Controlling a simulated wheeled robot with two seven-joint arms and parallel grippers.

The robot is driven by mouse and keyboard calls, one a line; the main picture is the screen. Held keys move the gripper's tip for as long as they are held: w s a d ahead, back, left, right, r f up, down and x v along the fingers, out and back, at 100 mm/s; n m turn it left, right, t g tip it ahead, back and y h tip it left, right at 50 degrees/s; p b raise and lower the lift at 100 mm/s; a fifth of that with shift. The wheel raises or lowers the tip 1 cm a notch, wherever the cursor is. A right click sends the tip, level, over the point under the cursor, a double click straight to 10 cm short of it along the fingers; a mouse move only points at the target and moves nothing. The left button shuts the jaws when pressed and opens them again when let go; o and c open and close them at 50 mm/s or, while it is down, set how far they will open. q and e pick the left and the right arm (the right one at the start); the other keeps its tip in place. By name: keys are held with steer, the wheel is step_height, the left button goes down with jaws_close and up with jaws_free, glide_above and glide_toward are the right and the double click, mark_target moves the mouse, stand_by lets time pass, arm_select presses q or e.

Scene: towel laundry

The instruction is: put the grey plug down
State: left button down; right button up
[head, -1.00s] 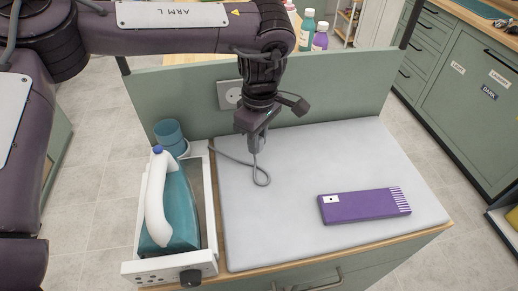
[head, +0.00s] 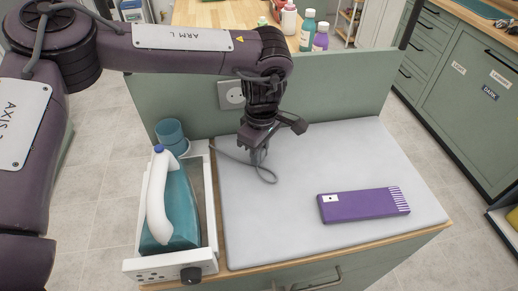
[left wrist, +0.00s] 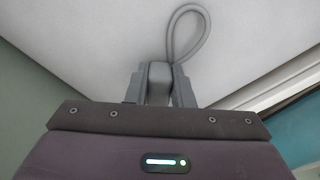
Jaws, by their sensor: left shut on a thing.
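My left gripper (head: 258,156) points down over the left back part of the light grey ironing pad (head: 310,230). It is shut on the grey plug (left wrist: 158,82), which sits between its two fingers in the left wrist view. In the head view the plug is mostly hidden by the gripper. The plug's grey cord (head: 266,177) makes a loop on or just above the pad and runs left towards the iron; it also shows in the left wrist view (left wrist: 205,40). Whether the plug touches the pad I cannot tell. My right gripper is not in view.
A teal and white iron (head: 180,215) stands in a white holder (head: 165,268) left of the pad. A purple box (head: 362,205) lies on the pad's right. A green panel with a wall socket (head: 231,95) rises behind. The pad's middle is clear.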

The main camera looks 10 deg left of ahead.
arm_select(q)
steer(key=c, duration=1.6)
jaws_free()
steer(key=shift+s+a+f, duration=0.1)
steer(key=shift+s+f, duration=0.2)
steer(key=shift+f, duration=0.2)
steer(key=shift+c, duration=0.2)
steer(key=o, duration=0.4)
steer(key=shift+w, duration=0.2)
steer(key=shift+a+r, duration=0.1)
steer(key=shift+r, duration=0.05)
steer(key=shift+w+r, duration=0.1)
steer(key=shift+r, duration=0.1)
step_height(320, 180, up, 13)
steer(key=shift+w+d, duration=0.15)
steer(key=shift+d, duration=0.15)
